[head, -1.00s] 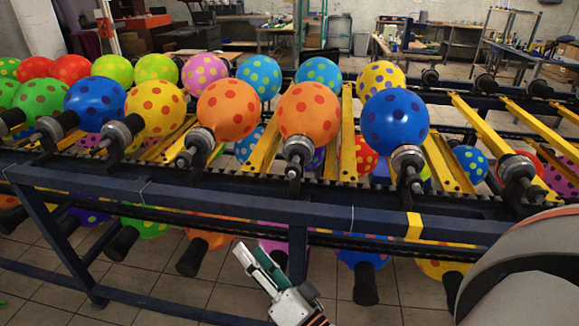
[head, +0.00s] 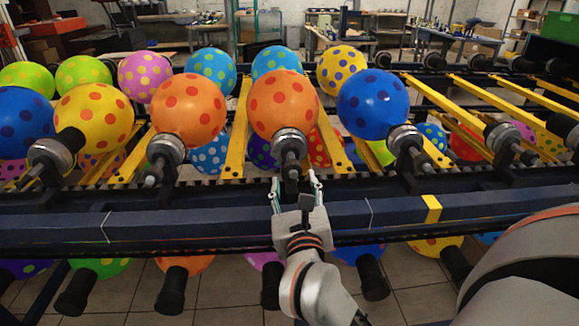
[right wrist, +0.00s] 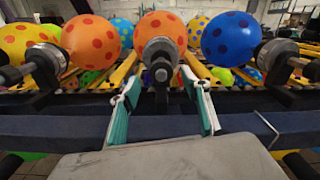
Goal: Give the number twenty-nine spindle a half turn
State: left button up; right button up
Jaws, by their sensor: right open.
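The spindle (head: 290,150) in line with my right gripper is a grey metal collar with a dark shaft end, bearing an orange balloon (head: 282,104) with red dots. I see no readable number on it. My right gripper (head: 296,184) is open, its fingers just in front of this spindle. In the right wrist view, the spindle (right wrist: 160,52) shows between and beyond the two teal-padded fingertips (right wrist: 160,88). The fingers are apart from the collar; I cannot tell whether they reach beside the shaft end. My left gripper is not in view.
Neighbouring spindles hold another orange balloon (head: 188,108) to the left and a blue balloon (head: 372,102) to the right. A dark blue rail (head: 150,228) runs across below the spindles. More balloons hang under it. Bare yellow bars (head: 500,99) lie at right.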

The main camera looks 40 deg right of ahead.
aim_at(293, 171)
jog(key=x, duration=0.7)
jog(key=shift+d, duration=0.15)
jog(key=c, duration=1.2)
